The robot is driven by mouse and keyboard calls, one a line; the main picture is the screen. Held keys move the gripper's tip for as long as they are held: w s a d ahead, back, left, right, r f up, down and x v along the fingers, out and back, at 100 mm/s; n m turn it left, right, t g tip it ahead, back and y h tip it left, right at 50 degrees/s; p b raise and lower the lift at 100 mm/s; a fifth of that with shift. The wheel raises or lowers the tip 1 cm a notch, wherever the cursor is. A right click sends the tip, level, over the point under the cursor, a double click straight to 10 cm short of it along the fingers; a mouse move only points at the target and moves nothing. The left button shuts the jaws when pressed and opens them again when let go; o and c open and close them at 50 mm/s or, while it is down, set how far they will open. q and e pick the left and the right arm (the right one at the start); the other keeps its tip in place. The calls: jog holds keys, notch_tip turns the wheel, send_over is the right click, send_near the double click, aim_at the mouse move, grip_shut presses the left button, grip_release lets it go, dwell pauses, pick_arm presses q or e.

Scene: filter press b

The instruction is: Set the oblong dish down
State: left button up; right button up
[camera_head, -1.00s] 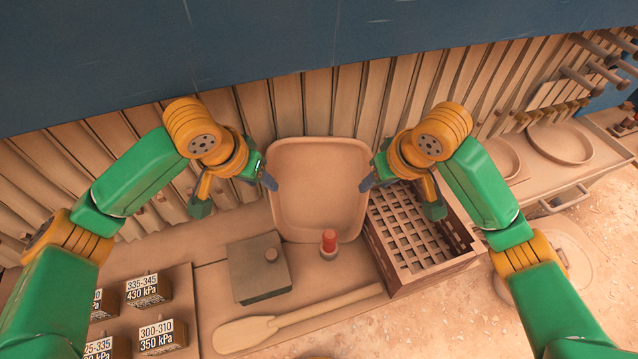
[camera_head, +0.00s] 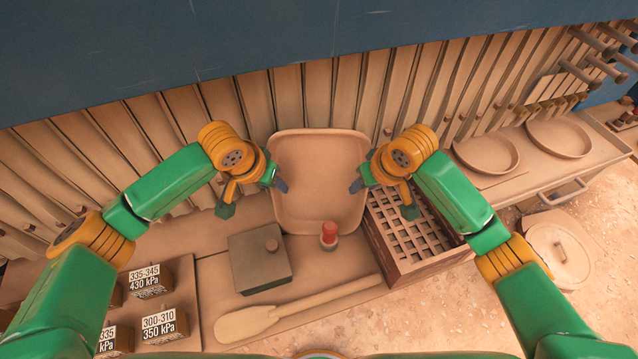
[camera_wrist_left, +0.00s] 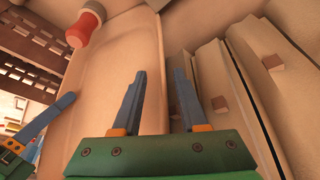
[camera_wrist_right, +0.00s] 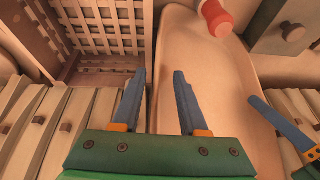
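The oblong dish (camera_head: 318,175) is a shallow tan tray with a raised rim. It leans steeply on the bench against the row of upright plates, its inside facing me. My left gripper (camera_head: 280,185) is at its left side, and my right gripper (camera_head: 356,185) at its right side. In the left wrist view the fingers (camera_wrist_left: 155,95) are spread, with the dish rim showing between them. The right wrist view shows the right fingers (camera_wrist_right: 158,85) spread likewise around the opposite rim. I cannot tell whether any finger touches the dish.
A red-topped stub (camera_head: 329,234) stands before the dish's lower edge. A grey lidded box (camera_head: 259,262) is left of it, and a slatted crate (camera_head: 415,262) right. A wooden paddle (camera_head: 300,305) lies in front. Labelled weights (camera_head: 160,325) stand at left. Round pans (camera_head: 487,153) are far right.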

pick_arm(q)
grip_shut()
pick_arm(e)
grip_shut()
pick_arm(q)
jog(key=shift+w+a, duration=0.1)
pick_arm(e)
jog(key=shift+w+d, duration=0.1)
dwell(0.8)
